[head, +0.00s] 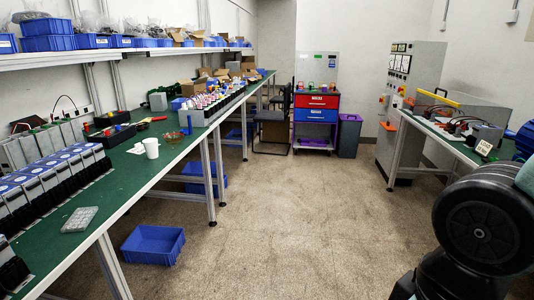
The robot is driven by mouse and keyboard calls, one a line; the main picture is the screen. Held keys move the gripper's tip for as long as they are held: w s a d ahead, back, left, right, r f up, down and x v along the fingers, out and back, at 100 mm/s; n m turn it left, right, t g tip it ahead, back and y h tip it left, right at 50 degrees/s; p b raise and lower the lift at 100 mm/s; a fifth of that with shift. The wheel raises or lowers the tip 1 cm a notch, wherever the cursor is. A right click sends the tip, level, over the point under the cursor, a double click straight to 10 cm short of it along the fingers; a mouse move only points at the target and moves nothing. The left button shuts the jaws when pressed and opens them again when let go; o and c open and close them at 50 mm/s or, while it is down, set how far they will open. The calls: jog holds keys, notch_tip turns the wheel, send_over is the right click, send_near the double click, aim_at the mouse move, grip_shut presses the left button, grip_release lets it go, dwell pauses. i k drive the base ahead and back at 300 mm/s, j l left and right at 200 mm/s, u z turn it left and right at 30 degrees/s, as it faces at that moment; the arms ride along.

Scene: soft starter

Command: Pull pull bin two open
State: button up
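No label reading "pull bin two" can be made out, so I cannot tell which thing it is. A cabinet at the back holds a red drawer (317,101) above a blue drawer (316,115), each with a small label too small to read. Both look closed. Blue bins (48,43) stand on the left wall shelf, some with white labels. An empty blue bin (153,250) sits on the floor under the left bench, and another blue bin (203,187) is farther back. My gripper is not in view; only a dark part of my arm shows at lower right.
A long green-topped bench (120,195) with devices and a white cup (151,148) runs along the left. A right bench (435,130) stands by a grey control cabinet (410,85). A chair (272,125) and grey waste bin (349,138) are at the back. The middle floor is clear.

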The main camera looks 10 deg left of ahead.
aim_at(119, 41)
jog(key=i, duration=0.65)
jog(key=i+l+u, duration=0.15)
jog(key=i, duration=1.2)
jog(key=i+j+u, duration=0.2)
jog(key=i+u, duration=0.3)
jog(key=i, duration=0.55)
jog(key=i+l+u, duration=0.25)
jog(key=i+u, duration=0.25)
jog(key=i, duration=0.55)
